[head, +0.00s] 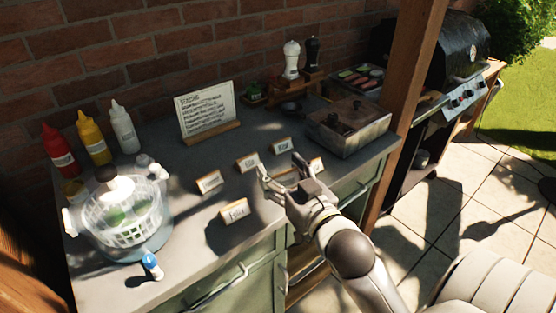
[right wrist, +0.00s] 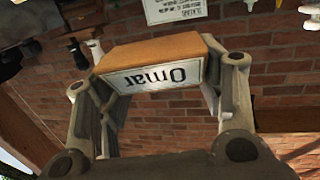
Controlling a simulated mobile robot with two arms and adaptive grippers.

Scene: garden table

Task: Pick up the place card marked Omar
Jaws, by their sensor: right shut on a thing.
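The place card marked Omar (right wrist: 155,76) is a wooden block with a white label, seen upside down in the right wrist view. It sits between the two fingers of my right gripper (right wrist: 160,85), which is shut on it. In the head view my right gripper (head: 282,166) is over the front part of the counter, and its fingers mostly hide the card there. My left gripper is not in view.
Other place cards stand on the grey counter (head: 190,235): cards at the left (head: 209,181), middle (head: 247,162), back (head: 282,146), front (head: 234,211) and right (head: 316,165). A salad spinner (head: 125,215) and a metal-sided box (head: 350,127) flank them.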

